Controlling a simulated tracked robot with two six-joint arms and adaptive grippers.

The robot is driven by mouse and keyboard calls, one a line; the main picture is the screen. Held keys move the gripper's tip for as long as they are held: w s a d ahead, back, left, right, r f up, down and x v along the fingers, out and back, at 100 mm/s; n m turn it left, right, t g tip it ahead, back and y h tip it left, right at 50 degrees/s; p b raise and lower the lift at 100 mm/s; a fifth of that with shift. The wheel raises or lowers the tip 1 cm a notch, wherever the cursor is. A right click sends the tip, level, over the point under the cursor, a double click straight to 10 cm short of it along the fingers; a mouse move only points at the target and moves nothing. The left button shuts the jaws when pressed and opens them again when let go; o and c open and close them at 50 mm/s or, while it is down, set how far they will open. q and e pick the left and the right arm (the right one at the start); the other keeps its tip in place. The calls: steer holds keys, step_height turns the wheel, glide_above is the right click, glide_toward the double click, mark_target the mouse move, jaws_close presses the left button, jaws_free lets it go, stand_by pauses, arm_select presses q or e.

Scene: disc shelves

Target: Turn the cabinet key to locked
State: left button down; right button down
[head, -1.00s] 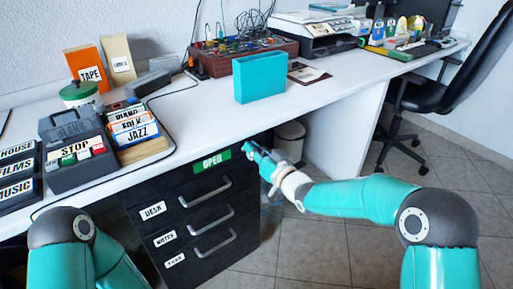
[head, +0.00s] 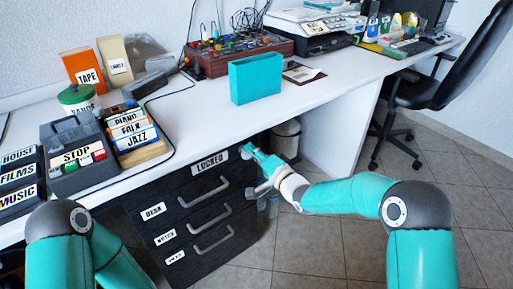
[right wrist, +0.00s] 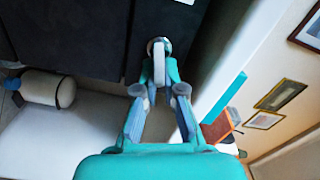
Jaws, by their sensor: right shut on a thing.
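The black drawer cabinet (head: 207,218) stands under the white desk, with drawers labelled DESK, NOTES and a third label too small to read. The sign at its top (head: 210,165) is white and reads LOCKED. My right gripper (head: 249,151) is at the cabinet's upper right front corner, beside the sign. In the right wrist view, the right gripper (right wrist: 158,94) is shut on the key (right wrist: 159,62), whose pale grip stands upright between the fingers, in a round lock on the dark front. The key is hidden in the head view. My left arm shows at lower left, but its gripper is out of view.
The desk top (head: 190,125) overhangs the cabinet closely above my right gripper. A teal box (head: 256,80) stands near its edge. A bin (head: 286,138) stands behind my right arm. Open tiled floor lies to the right, with an office chair (head: 430,105).

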steer(key=shift+w+d+f+m+p, duration=0.1)
steer(key=shift+w+d+m+p, duration=0.1)
steer(key=shift+m, duration=0.7)
steer(key=shift+w+d+f+m+p, duration=0.1)
steer(key=shift+d+m+p, duration=0.1)
steer(key=shift+m, duration=0.7)
steer(key=c, duration=1.3)
jaws_free()
steer(key=shift+a+f, duration=0.1)
steer(key=shift+a, duration=0.05)
steer(key=shift+s+a, duration=0.1)
steer(key=v, duration=1.2)
steer(key=shift+f, duration=0.1)
